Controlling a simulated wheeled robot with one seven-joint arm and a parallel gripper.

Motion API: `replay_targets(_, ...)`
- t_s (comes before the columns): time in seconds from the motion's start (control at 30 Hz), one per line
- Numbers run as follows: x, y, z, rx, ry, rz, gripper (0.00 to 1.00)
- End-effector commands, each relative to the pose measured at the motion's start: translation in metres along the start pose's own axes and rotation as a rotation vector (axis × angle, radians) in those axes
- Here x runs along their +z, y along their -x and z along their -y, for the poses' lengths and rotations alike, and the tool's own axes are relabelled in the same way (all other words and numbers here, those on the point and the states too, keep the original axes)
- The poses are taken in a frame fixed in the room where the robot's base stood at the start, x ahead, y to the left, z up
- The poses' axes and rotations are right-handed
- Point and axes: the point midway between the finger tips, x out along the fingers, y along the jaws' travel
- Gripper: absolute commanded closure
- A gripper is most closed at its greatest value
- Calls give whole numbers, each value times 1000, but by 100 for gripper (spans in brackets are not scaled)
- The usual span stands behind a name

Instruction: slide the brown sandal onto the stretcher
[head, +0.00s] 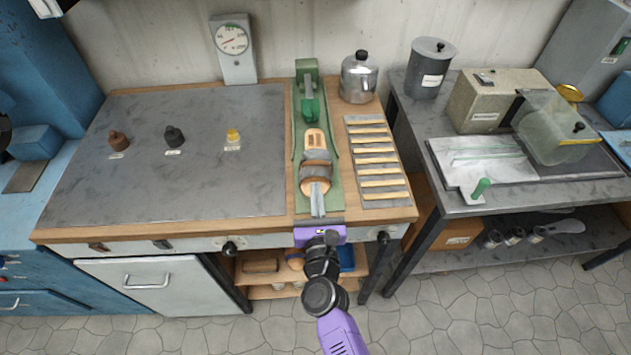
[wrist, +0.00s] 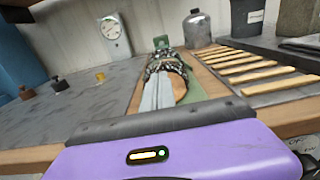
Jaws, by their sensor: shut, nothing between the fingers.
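The brown sandal (head: 316,187) lies on the green bed of the stretcher (head: 308,108), in the middle of the bench. Its dark straps cross over it, and a pale wooden form (head: 315,138) shows at its far end. I cannot tell how far the form reaches under the straps. My gripper (head: 317,197) is shut and empty, its grey fingers at the sandal's near end. In the wrist view the fingers (wrist: 163,82) reach to the sandal (wrist: 181,88), whose straps look patterned. I cannot tell whether they touch it.
A slatted rack (head: 375,165) lies right of the stretcher, with a metal canister (head: 358,78) behind it. A dial gauge (head: 232,42) stands at the back. Three small knobbed pieces, one of them yellow (head: 233,135), sit on the grey mat (head: 190,180), which is otherwise clear.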

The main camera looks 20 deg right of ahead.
Motion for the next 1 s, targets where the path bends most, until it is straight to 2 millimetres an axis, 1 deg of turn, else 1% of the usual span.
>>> replay_targets(0.03,2,-6,2,-2,2,0,100)
replay_targets(0.1,1,-10,1,-2,0,0,100)
replay_targets(0.3,1,-19,1,-1,0,0,100)
replay_targets(0.8,0,-22,0,0,0,0,100)
replay_targets(1.0,-3,-29,2,-4,0,0,100)
